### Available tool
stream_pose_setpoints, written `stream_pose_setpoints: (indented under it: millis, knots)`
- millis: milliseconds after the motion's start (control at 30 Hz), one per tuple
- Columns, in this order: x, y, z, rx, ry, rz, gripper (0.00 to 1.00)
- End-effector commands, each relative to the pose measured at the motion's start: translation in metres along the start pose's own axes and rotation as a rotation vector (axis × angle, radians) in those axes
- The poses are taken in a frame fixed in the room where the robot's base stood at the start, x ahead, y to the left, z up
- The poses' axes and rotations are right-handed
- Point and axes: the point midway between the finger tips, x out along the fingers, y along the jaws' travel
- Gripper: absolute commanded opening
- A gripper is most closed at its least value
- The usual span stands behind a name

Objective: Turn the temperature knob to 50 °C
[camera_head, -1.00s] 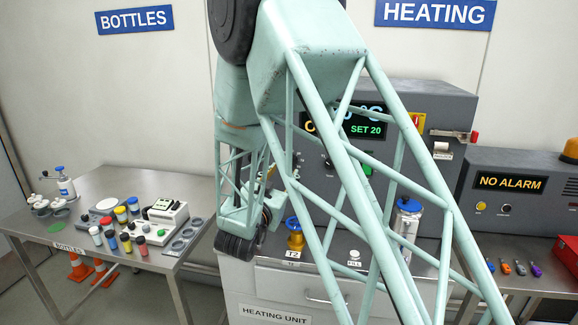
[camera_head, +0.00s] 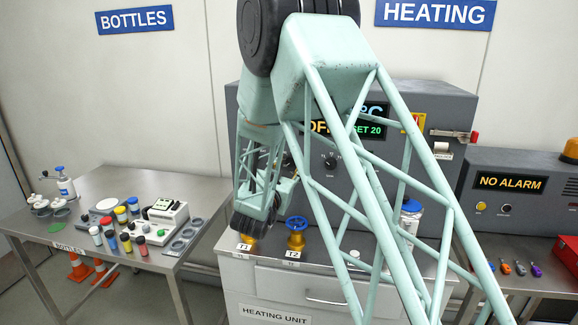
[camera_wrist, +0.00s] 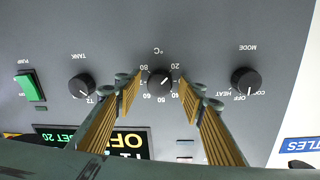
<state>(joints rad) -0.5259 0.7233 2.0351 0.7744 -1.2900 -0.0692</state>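The temperature knob (camera_wrist: 160,83) is a round black dial marked °C on the grey panel, upside down in the wrist view. Its white pointer line points toward the 20 mark. My gripper (camera_wrist: 158,95) is open, with its ribbed tan fingers on either side of this knob and visible gaps to it. I cannot tell how far the fingertips are from the panel. In the head view my gripper is mostly hidden behind my arm, by the heating unit (camera_head: 400,160). The display (camera_head: 365,130) reads OFF and SET 20.
The mode knob (camera_wrist: 245,82) and tank knob (camera_wrist: 82,87) flank the temperature knob. A green pump switch (camera_wrist: 31,87) is further left. The bottle table (camera_head: 110,185) is at left.

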Motion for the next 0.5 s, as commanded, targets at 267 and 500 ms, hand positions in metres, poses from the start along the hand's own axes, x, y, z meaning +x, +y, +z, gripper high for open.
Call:
stream_pose_setpoints:
  millis: [267, 500]
  knots:
    - [-0.0002, -0.0001, -0.0001, 0.000, 0.000, 0.000, 0.19]
    - [-0.0002, -0.0001, -0.0001, 0.002, 0.000, 0.000, 0.12]
